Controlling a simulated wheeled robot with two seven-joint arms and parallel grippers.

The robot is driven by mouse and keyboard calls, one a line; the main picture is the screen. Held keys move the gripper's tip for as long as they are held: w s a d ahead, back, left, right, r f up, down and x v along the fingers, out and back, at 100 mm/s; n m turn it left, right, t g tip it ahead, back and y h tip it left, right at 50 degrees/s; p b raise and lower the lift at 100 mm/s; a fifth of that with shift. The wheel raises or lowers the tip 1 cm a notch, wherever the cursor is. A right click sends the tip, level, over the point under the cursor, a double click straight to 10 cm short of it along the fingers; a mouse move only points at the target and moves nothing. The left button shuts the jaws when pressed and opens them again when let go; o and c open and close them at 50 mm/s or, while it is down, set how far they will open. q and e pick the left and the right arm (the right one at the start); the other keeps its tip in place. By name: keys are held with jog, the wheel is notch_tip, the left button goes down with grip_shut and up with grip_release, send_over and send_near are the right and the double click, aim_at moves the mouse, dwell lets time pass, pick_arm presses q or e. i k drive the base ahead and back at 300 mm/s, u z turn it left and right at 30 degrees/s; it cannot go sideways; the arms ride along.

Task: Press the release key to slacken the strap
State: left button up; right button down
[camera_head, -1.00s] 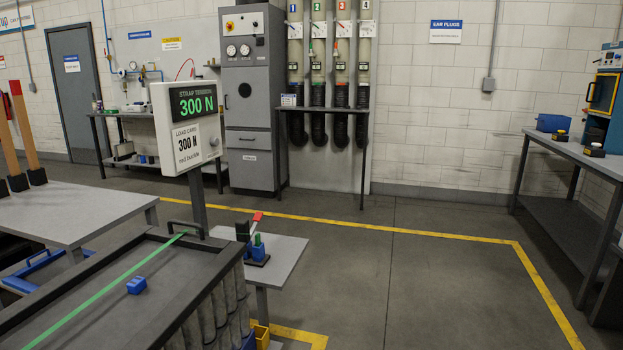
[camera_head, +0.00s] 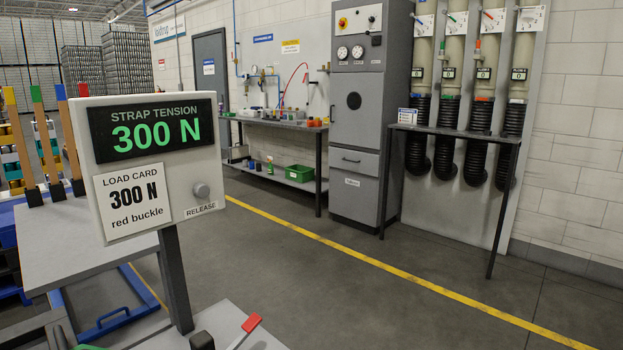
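The strap tension box (camera_head: 152,165) stands on a dark post at the left of the head view. Its green display (camera_head: 154,128) reads "STRAP TENSION 300 N". A load card (camera_head: 132,203) below reads "300 N red buckle". The round grey release key (camera_head: 201,190) sits at the lower right of the box face, above a "RELEASE" label. A small piece of green strap (camera_head: 90,347) may show at the bottom edge; most of the strap is out of view. Neither of my grippers is in view.
A grey table (camera_head: 75,240) stands behind the box at left. A small light table (camera_head: 225,325) with a red-tipped lever (camera_head: 251,322) is at the bottom. A grey cabinet (camera_head: 360,120) and workbench (camera_head: 275,124) line the wall. The floor (camera_head: 400,290) at right is clear.

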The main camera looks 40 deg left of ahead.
aim_at(201, 189)
jog(key=i, duration=1.4)
jog(key=u, duration=4.1)
jog(key=i, duration=0.5)
jog(key=z, duration=0.1)
